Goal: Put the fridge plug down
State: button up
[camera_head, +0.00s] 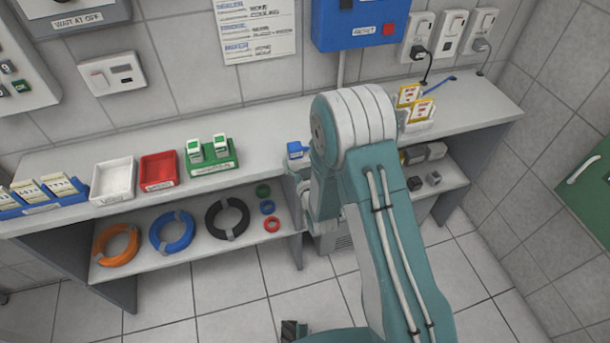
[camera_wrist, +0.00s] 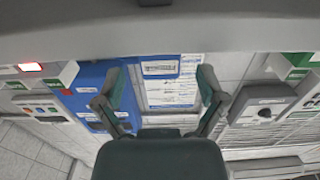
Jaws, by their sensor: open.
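Wall signs and a blue box lie behind the gap. I cannot tell whether either is the fridge plug.
The counter (camera_head: 262,150) bears a white tray (camera_head: 113,180), a red tray (camera_head: 159,171), a green rack (camera_head: 212,165) and yellow-marked cards (camera_head: 410,97). Coiled tubes, including a black one (camera_head: 227,218), lie on the shelf below. A blue wall box (camera_head: 360,27) hangs above.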

jog(key=v, duration=0.9)
jog(key=d+r+m+g+h, duration=0.1)
jog(key=d+r+g+h, duration=0.2)
jog(key=r, duration=0.5)
jog(key=d+r+m+g, duration=0.1)
jog(key=d+r+g, duration=0.25)
jog(key=r, duration=0.35)
jog(key=s+d+r+g, duration=0.1)
jog(key=s+d+r, duration=0.1)
jog(key=s, duration=0.5)
jog(key=s+d+r+g+h, duration=0.1)
jog(key=s+d+r+g, duration=0.1)
jog(key=s+r, duration=0.2)
jog(key=s+d+r+m+g+h, duration=0.1)
jog(key=s+d+r+g, duration=0.1)
jog(key=s, duration=0.9)
jog(key=shift+d+r, duration=0.55)
jog(key=shift+r, duration=0.25)
jog(key=shift+o, duration=0.5)
jog(key=shift+s, duration=0.4)
jog(key=shift+w, duration=0.1)
